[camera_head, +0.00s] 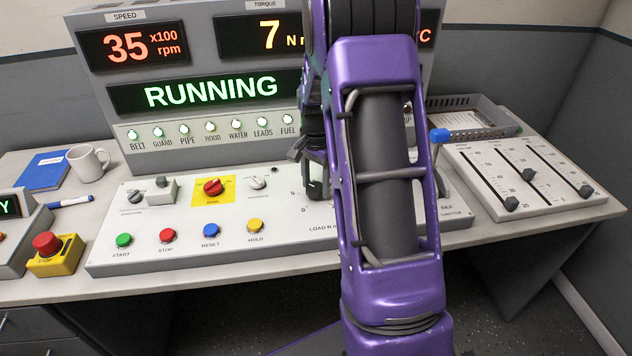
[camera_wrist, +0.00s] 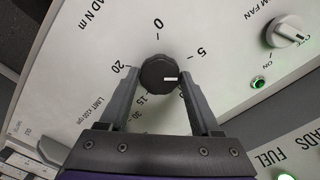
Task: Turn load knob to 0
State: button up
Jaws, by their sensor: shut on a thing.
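The load knob (camera_wrist: 157,72) is a dark round knob on the light console panel, in the middle of the wrist view. Its white pointer mark points right, a little past the 5 mark and away from the 0 at the top. My gripper (camera_wrist: 157,78) is shut on the knob, one finger on each side. In the head view my gripper (camera_head: 317,185) is down at the load dial, and my arm hides the knob. The torque display (camera_head: 262,35) shows a 7, its right part covered by my arm.
A fan knob (camera_wrist: 289,31) with a green light is near the dial. The console panel (camera_head: 190,255) also holds coloured buttons and a red knob (camera_head: 212,187) on yellow. A slider box (camera_head: 530,185) stands right, a yellow emergency stop box (camera_head: 54,256) left.

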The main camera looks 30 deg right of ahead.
aim_at(316, 187)
jog(key=n, duration=0.4)
jog(key=shift+n, duration=0.3)
jog(key=n+p, duration=0.1)
jog(key=n, duration=0.3)
jog(key=shift+n, duration=0.3)
jog(key=n, duration=0.5)
jog(key=shift+r+p, duration=0.1)
jog(key=shift+p, duration=0.3)
jog(key=shift+n+p, duration=0.4)
jog(key=shift+n, duration=1.8)
jog(key=o, duration=1.4)
jog(key=shift+c, duration=0.2)
notch_tip(316, 187, up, 17)
jog(key=p, duration=0.1)
jog(key=shift+r+p, duration=0.15)
jog(key=shift+p, duration=0.15)
